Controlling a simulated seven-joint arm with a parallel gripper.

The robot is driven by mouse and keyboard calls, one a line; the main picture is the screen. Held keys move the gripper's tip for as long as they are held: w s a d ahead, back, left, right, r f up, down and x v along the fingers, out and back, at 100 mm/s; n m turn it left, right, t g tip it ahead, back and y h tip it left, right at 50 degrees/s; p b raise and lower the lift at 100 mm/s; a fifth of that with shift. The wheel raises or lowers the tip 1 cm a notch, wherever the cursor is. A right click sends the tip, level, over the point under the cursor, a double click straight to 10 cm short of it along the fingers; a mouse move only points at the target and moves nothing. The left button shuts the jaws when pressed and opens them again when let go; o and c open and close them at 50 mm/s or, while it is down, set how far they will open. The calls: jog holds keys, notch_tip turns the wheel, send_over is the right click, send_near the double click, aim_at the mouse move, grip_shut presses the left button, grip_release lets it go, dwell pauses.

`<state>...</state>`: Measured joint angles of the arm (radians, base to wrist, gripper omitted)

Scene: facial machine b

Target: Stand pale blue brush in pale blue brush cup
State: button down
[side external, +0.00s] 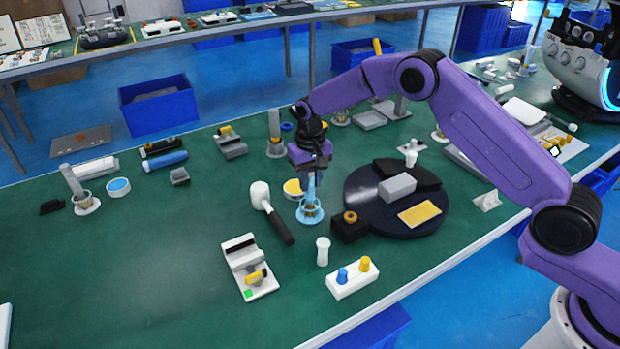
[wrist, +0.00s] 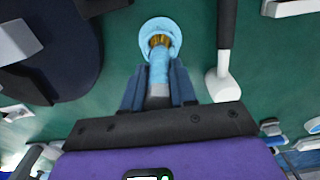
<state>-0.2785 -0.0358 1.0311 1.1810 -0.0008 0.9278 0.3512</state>
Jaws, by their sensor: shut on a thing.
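My gripper (side external: 314,172) is shut on the pale blue brush (side external: 311,187), which hangs close to upright below the fingers. In the wrist view the fingers (wrist: 158,88) hold the brush's handle (wrist: 159,68), and its golden-brown bristles point at the cup. The pale blue brush cup (side external: 310,214) stands on the green table directly under the gripper. It shows in the wrist view as a pale blue ring (wrist: 174,27) around the bristle end. The bristle end is at the cup's opening; how deep it sits cannot be told.
A white-headed mallet with a black handle (side external: 277,222) lies just left of the cup. A yellow-topped round dish (side external: 294,188) is close behind it. A dark round turntable (side external: 370,222) and a black block (side external: 350,231) stand to the right.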

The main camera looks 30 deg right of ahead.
jog(key=shift+f, duration=0.25)
dwell(0.3)
jog(key=c, duration=0.8)
grip_release()
jog(key=shift+r, duration=0.1)
notch_tip(320, 180, up, 17)
jog(key=s+a+r+n, duration=0.2)
jog(key=s+r+n, duration=0.1)
jog(key=s, duration=0.6)
jog(key=s+d+f+n, duration=0.1)
jog(key=s+d+n, duration=0.2)
jog(key=s, duration=0.8)
jog(key=s+d+f+n, duration=0.1)
jog(key=s+d+n, duration=0.2)
jog(key=s+d, duration=0.4)
jog(key=s+d+f+n, duration=0.1)
jog(key=s+d+n, duration=0.3)
jog(key=s, duration=1.2)
jog(key=shift+s+d+f, duration=0.15)
jog(key=shift+s+d, duration=0.05)
jog(key=shift+d, duration=0.25)
jog(key=shift+s+d+f, duration=0.1)
jog(key=shift+s+d, duration=0.05)
jog(key=shift+d, duration=0.25)
